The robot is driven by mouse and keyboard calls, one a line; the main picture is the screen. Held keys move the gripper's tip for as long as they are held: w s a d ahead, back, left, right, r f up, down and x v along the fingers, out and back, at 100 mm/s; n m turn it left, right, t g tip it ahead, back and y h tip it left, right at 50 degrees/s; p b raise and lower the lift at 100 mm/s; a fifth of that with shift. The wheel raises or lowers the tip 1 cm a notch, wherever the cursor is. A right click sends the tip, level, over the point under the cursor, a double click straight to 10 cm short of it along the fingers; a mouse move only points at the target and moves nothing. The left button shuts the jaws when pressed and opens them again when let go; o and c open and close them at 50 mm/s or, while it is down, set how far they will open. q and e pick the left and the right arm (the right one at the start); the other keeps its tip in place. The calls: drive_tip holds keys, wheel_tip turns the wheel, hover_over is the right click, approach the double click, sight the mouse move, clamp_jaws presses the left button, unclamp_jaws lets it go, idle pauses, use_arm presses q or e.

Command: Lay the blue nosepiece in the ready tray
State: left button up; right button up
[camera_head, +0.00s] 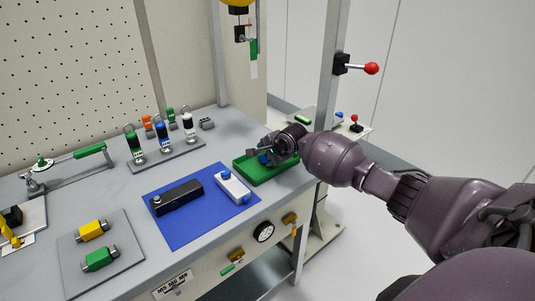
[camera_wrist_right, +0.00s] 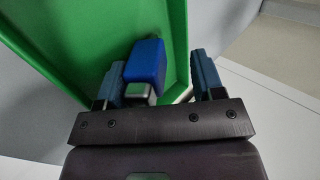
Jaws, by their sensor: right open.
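The blue nosepiece (camera_wrist_right: 146,62), a blue block with a silver end, shows in the right wrist view at the green tray (camera_wrist_right: 85,35), close to its rim. The green tray (camera_head: 277,177) sits at the table's right edge in the head view, with a bit of blue (camera_head: 264,159) showing in it under my gripper. My right gripper (camera_head: 268,148) is over the tray. In the wrist view its fingers (camera_wrist_right: 160,78) are apart, with the nosepiece between them, nearer the left finger and clear of the right one. My left gripper is out of view.
A blue mat (camera_head: 190,228) with a black block (camera_head: 177,197) and a white block (camera_head: 233,187) lies left of the tray. A rack (camera_head: 168,153) of upright tools stands behind. A grey plate (camera_head: 122,262) holds yellow and green pieces. A post (camera_head: 331,75) rises beyond the tray.

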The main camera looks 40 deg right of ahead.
drive_tip(key=shift+s+r, duration=0.2)
drive_tip(key=shift+r, duration=0.1)
drive_tip(key=p+v, duration=0.2)
drive_tip(key=v, duration=0.8)
drive_tip(key=shift+p, duration=0.4)
drive_tip(key=shift+s, duration=0.1)
